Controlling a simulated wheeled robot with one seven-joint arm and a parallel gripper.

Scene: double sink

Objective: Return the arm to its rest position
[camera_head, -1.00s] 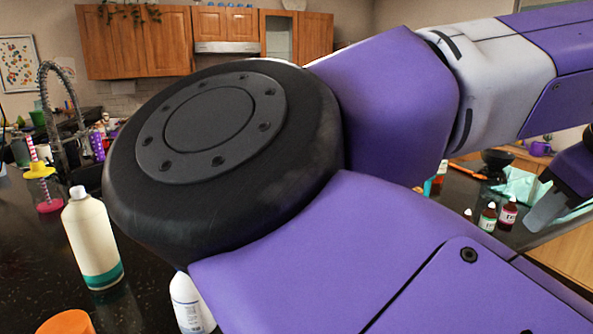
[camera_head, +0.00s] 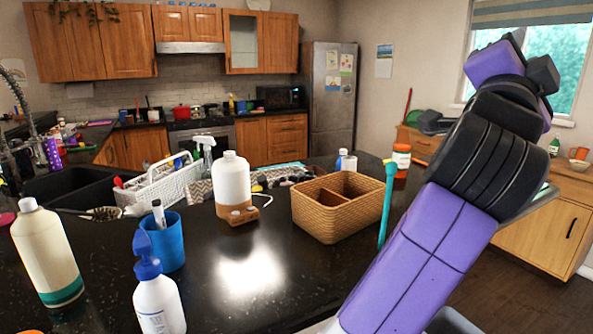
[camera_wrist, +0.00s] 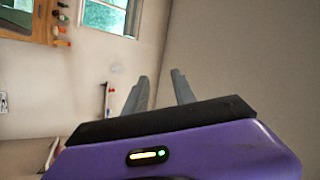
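My arm rises at the right side of the head view, its purple and black links standing up in front of the window. My gripper (camera_wrist: 160,92) shows in the wrist view with its two grey fingers apart and nothing between them. It points at bare wall, clear of any object. In the head view the fingers cannot be made out at the top of the arm.
A black counter (camera_head: 290,285) holds a wicker basket (camera_head: 338,205), a white dish rack (camera_head: 160,185), a white bottle (camera_head: 232,182), a blue cup (camera_head: 164,243), a pump bottle (camera_head: 157,295) and a cream bottle (camera_head: 46,252). A dark sink (camera_head: 70,185) lies at left.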

